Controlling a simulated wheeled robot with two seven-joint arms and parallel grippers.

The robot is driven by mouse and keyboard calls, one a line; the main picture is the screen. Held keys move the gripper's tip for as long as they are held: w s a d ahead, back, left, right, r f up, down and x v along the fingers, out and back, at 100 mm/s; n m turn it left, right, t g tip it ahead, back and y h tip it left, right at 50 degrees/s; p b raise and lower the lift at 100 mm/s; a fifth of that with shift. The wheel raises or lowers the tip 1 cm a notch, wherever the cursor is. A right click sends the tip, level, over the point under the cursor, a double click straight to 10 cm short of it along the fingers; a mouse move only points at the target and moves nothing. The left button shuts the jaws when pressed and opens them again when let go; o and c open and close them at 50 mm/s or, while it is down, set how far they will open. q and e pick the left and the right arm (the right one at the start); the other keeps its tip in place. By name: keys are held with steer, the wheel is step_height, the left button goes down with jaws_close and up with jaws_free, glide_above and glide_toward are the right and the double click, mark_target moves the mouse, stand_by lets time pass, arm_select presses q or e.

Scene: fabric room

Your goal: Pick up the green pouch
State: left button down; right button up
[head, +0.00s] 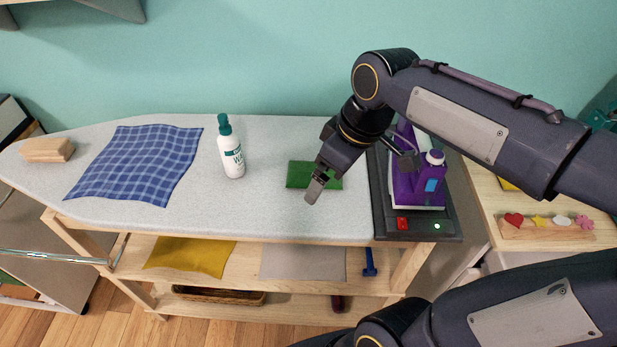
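The green pouch (299,172) lies flat on the grey ironing board (260,215), to the left of the iron's dark stand. My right gripper (315,188) points down over the pouch and covers part of its middle and right side. Its fingertips appear just at the pouch's front edge in the picture. The fingers show almost edge-on, so I cannot tell whether they are open or shut, or whether they touch the pouch. My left gripper is not in view.
A purple iron (403,188) stands on a dark base (430,222) right of the pouch. A white bottle (232,158) with a green cap stands to the left. A blue checked cloth (140,163) and wooden block (47,149) lie farther left. Clear board lies between bottle and pouch.

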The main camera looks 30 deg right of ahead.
mark_target(309, 173)
steer(key=w+f+n+g+b, duration=0.1)
steer(key=w+n, duration=0.1)
steer(key=w, duration=0.2)
steer(key=w+d+f+n+g+h+b, duration=0.1)
steer(key=w+f+n+b, duration=0.1)
steer(key=w, duration=0.2)
steer(key=w+f+n+h+b, duration=0.1)
steer(key=w+n, duration=0.1)
steer(key=w, duration=0.3)
steer(key=shift+w+d+f+g, duration=0.1)
steer(key=shift+d+f+g, duration=0.05)
steer(key=shift+d+g, duration=0.25)
steer(key=shift+w+f+b, duration=0.15)
steer(key=shift+f+b, duration=0.05)
steer(key=shift+b, duration=0.1)
steer(key=shift+f+n, duration=0.3)
steer(key=shift+f, duration=0.05)
steer(key=f, duration=0.1)
steer(key=f+b, duration=0.1)
steer(key=f, duration=0.3)
steer(key=shift+s+d+f+b, duration=0.25)
steer(key=shift+s+b, duration=0.05)
steer(key=shift+s, duration=0.1)
steer(key=shift+f, duration=0.55)
steer(key=c, duration=1)
steer(key=shift+r, duration=0.15)
